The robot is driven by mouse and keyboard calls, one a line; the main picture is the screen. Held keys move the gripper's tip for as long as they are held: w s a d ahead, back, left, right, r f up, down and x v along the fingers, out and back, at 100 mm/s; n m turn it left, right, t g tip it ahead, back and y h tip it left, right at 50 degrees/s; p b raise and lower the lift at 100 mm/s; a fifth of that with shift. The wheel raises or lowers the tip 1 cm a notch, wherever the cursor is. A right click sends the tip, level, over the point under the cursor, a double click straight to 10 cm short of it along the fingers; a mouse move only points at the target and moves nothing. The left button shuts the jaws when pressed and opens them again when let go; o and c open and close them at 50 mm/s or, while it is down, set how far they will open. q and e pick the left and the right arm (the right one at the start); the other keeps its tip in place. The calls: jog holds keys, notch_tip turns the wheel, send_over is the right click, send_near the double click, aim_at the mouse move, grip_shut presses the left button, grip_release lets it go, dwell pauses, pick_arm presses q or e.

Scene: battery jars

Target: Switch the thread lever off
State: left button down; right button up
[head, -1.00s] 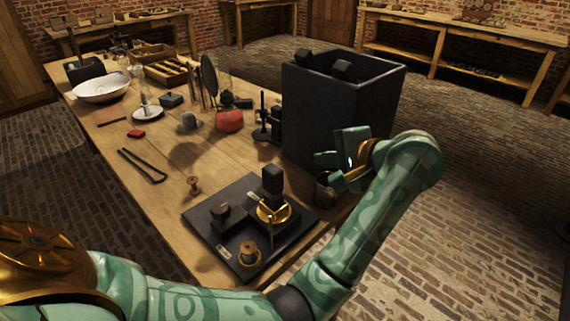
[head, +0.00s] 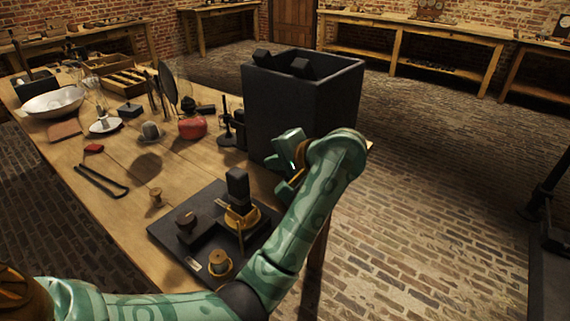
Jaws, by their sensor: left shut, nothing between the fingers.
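A black base board (head: 165,232) lies at the near end of the wooden table. I cannot tell for sure which part is the thread lever. My left gripper (head: 290,150) is shut and empty, beyond and to the right of the board, by the big black bin. It is apart from the board's parts. My right gripper is out of view.
The tall black bin (head: 300,112) with dark blocks in it stands just behind my left gripper. Black tongs (head: 101,181), a small wooden spool (head: 156,196) and a red pot (head: 192,127) lie farther along the table. Table left of the board is mostly clear.

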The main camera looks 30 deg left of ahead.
pick_arm(q)
jog(key=s+a+f, duration=0.1)
jog(key=a+f, duration=0.2)
jog(key=a, duration=0.3)
jog(key=shift+s+f+b, duration=0.25)
jog(key=shift+f+b, duration=0.15)
jog(key=shift+b, duration=0.05)
jog(key=shift+a, duration=0.15)
